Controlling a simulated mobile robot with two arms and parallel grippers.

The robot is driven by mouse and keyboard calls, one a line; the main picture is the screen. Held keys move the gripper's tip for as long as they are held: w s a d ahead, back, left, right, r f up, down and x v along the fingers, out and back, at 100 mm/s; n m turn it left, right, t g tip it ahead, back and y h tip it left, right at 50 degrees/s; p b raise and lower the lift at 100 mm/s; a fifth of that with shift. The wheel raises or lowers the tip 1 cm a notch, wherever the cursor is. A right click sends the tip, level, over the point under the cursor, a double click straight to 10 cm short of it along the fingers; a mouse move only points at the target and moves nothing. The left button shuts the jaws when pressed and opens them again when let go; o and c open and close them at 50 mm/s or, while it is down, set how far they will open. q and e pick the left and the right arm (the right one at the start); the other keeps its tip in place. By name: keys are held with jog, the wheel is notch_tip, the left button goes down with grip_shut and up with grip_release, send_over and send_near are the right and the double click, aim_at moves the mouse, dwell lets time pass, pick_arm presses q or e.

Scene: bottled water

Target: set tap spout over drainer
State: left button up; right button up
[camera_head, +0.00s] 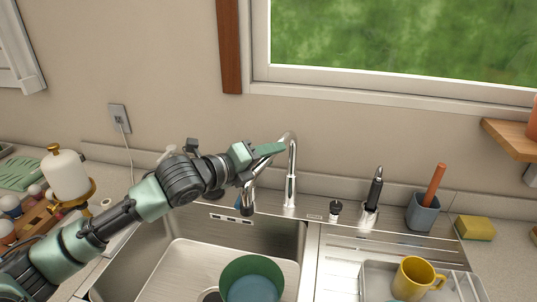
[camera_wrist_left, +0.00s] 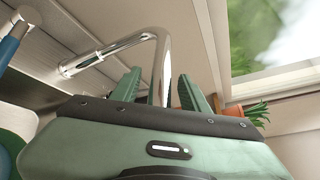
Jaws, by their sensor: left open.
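The chrome tap (camera_head: 291,172) stands behind the sink. Its spout (camera_head: 248,196) points left and down over the left basin (camera_head: 140,262). The ridged steel drainer (camera_head: 340,246) lies to the right of the basin. My left gripper (camera_head: 280,148) is at the top of the tap's neck. In the left wrist view its two green fingers (camera_wrist_left: 158,82) are apart, with the chrome pipe (camera_wrist_left: 162,58) between them; I cannot tell whether they touch it. My right gripper is not in view.
A green bowl (camera_head: 251,282) sits in the basin. A yellow mug (camera_head: 411,278) stands in a tray (camera_head: 372,272) on the drainer side. A grey-blue cup (camera_head: 422,215) and a yellow sponge (camera_head: 474,228) stand at the right. A soap bottle (camera_head: 65,174) is at the left.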

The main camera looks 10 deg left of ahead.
pick_arm(q)
grip_shut()
dwell(1.4)
